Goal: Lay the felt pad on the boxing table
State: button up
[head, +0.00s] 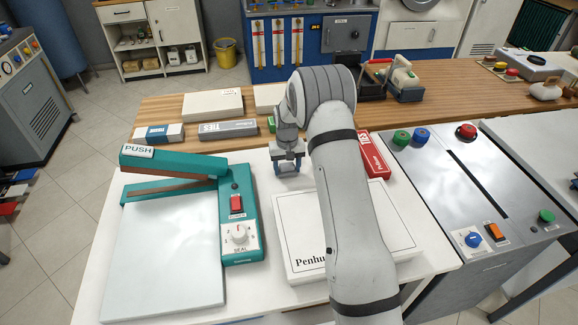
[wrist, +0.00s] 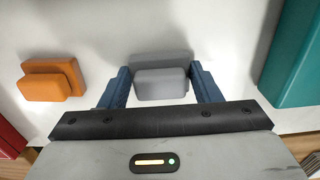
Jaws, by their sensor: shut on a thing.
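My gripper (head: 289,168) points down over the back of a white table (head: 262,185). In the wrist view its blue fingers (wrist: 162,88) are shut on a small two-tier grey block (wrist: 160,85), which looks like the felt pad. A similar two-tier orange block (wrist: 50,82) lies on the white surface at the left of the wrist view, apart from the fingers. In the head view the fingers mostly hide the grey block. I cannot tell whether it touches the table. No label shows which surface is the boxing table.
A teal sealer (head: 240,200) stands left of my gripper. A white lidded box (head: 295,240) lies in front, partly behind my arm. A red box (head: 374,158) is to the right. Flat boxes (head: 228,129) lie on the wooden counter (head: 440,110) behind. A steel machine (head: 440,180) stands at right.

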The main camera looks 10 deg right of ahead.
jog(key=shift+f, duration=0.2)
jog(key=o, duration=0.9)
jog(key=shift+o, duration=0.2)
jog(key=shift+r, duration=0.1)
